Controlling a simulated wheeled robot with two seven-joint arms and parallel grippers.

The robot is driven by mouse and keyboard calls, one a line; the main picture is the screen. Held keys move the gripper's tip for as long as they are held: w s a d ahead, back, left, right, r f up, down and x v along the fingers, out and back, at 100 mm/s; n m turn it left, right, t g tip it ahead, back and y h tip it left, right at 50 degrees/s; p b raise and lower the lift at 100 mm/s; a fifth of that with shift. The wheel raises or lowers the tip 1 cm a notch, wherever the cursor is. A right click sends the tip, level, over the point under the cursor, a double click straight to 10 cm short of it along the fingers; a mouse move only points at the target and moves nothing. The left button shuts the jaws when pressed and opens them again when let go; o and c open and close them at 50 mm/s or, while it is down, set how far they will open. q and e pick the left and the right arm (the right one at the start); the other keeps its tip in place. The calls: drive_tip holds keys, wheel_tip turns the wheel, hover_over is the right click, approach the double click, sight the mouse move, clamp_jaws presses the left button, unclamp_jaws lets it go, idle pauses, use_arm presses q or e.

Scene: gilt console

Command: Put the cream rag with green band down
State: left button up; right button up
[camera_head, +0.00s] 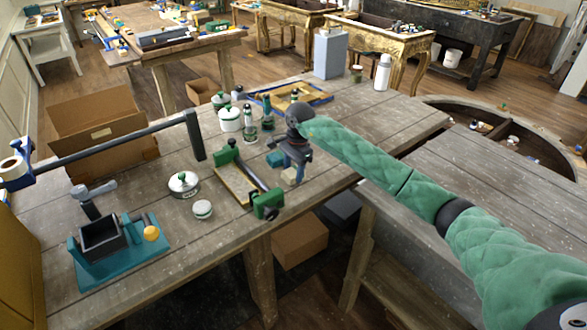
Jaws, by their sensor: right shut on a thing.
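My right gripper (291,168) reaches in from the right on its green quilted arm and points down over the wooden workbench (335,130). It is shut on a small cream-coloured thing (290,177), which looks like the cream rag. Only a little of it shows below the fingers, and its green band cannot be made out. I cannot tell whether the rag touches the bench. My left gripper is not in view.
Beside the gripper are a tray with green clamps (235,183) and a teal block (275,159). A blue-framed tray (290,97) lies behind. Bench to the right looks clear.

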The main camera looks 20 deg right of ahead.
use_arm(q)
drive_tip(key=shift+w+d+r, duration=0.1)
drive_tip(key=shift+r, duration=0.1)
use_arm(e)
drive_tip(key=shift+f, duration=0.15)
drive_tip(key=o, duration=1)
drive_tip(key=shift+c, duration=0.2)
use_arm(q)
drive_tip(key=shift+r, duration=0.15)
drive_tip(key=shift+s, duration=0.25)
use_arm(e)
drive_tip(key=shift+r, duration=0.2)
